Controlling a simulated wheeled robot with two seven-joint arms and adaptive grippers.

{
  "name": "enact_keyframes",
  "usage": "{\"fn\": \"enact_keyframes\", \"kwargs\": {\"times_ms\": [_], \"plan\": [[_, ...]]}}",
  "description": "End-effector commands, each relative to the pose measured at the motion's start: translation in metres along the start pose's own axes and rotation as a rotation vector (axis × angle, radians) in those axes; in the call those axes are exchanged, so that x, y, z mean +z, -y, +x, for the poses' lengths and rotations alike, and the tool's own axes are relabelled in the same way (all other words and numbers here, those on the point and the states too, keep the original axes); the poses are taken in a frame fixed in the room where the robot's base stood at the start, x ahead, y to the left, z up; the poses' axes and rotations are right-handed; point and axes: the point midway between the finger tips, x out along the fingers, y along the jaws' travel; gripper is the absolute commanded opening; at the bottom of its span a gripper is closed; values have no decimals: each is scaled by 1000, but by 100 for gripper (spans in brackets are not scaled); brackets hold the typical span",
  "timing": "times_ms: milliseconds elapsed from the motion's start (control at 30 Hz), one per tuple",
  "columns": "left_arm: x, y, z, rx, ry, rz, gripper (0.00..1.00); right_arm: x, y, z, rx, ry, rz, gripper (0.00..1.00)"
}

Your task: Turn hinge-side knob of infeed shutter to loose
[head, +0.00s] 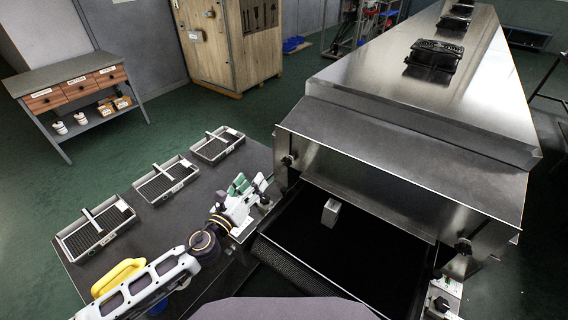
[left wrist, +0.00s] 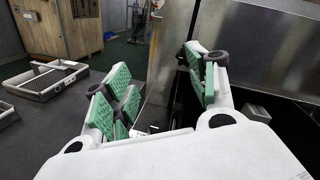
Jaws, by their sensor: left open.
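The infeed shutter (head: 400,185) is a broad steel panel at the tunnel's near end. A dark knob (head: 288,160) sits at its left end and another dark knob (head: 463,246) at its right end. The frames do not show which is the hinge-side one, nor how tight either is. My left gripper (head: 250,185) is open and empty, just below and left of the left knob, apart from it. In the left wrist view its green-padded fingers (left wrist: 160,85) are spread before the steel edge, with a dark part by the right finger, possibly the knob. My right gripper is out of view.
A dark table (head: 150,225) with several grey trays and a yellow handle-shaped item (head: 118,277) lies under my left arm. The dark infeed belt (head: 345,255) carries a small metal block (head: 331,212). A control box (head: 445,297) stands right.

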Motion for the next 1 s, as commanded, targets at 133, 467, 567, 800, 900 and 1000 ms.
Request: {"fn": "enact_keyframes", "kwargs": {"times_ms": [133,467,567,800,900,1000], "plan": [[-10,13,-1,-123,-37,272,57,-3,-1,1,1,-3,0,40],[-20,20,-4,-198,-61,435,57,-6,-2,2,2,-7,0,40],[-20,20,-4,-197,-60,433,57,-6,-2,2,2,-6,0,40],[-20,20,-2,-195,-60,430,57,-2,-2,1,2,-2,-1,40],[-20,21,2,-195,-59,428,57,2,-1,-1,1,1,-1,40],[-20,22,7,-195,-58,428,57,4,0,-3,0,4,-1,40]]}}
